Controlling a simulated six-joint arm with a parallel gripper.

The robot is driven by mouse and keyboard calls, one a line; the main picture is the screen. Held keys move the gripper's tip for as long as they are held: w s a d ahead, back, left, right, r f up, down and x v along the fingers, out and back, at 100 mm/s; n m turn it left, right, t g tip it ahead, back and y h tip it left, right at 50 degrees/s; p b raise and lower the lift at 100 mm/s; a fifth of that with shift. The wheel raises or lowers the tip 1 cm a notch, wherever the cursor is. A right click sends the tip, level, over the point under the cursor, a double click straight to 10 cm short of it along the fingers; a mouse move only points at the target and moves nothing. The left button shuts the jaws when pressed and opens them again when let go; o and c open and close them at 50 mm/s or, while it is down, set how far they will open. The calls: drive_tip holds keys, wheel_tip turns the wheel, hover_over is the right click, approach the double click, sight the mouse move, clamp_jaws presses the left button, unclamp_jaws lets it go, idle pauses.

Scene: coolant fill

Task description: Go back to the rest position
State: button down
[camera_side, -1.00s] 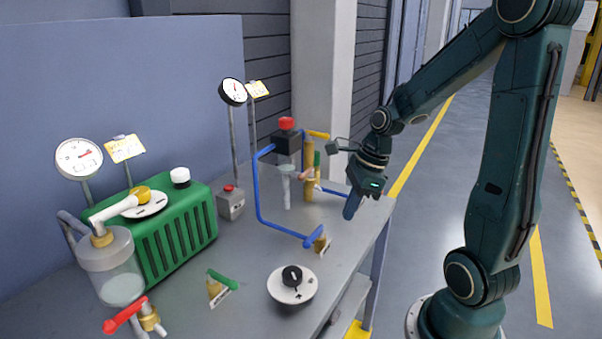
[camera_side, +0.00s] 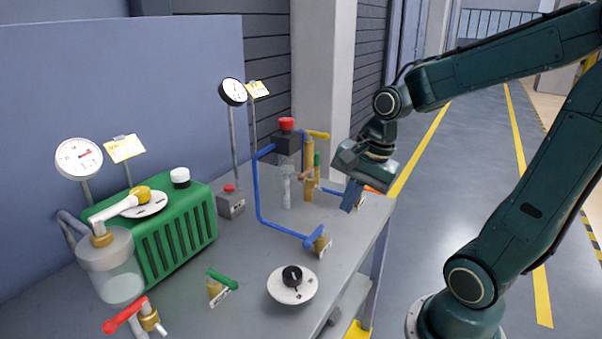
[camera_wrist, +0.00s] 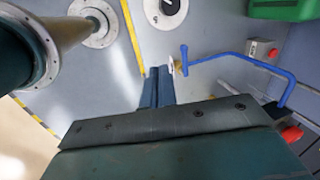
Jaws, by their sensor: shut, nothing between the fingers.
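My gripper (camera_side: 351,195) hangs fingers-down over the right edge of the grey bench (camera_side: 345,240) in the side view. Its fingers are together with nothing between them. In the wrist view my gripper (camera_wrist: 157,88) shows its two dark fingers side by side, pointing toward the bench edge. The blue pipe (camera_side: 262,195) with its blue handle stands to the left of the fingers, apart from them. An orange-red part (camera_side: 373,190) shows just behind and right of the fingers; what it belongs to is partly hidden.
A green ribbed box (camera_side: 180,240), a clear jar (camera_side: 112,275), a black-knob dial (camera_side: 291,285), gauges (camera_side: 79,158) and small valves stand on the bench. A grey pillar (camera_side: 325,80) rises behind. The floor (camera_side: 440,190) right of the bench is open.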

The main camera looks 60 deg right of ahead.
drive_tip(key=s+a+r+n+t, duration=0.2)
drive_tip(key=s+a+r+n, duration=0.4)
drive_tip(key=n, duration=1.1)
drive_tip(key=shift+s+h, duration=0.3)
drive_tip(key=shift+s, duration=0.05)
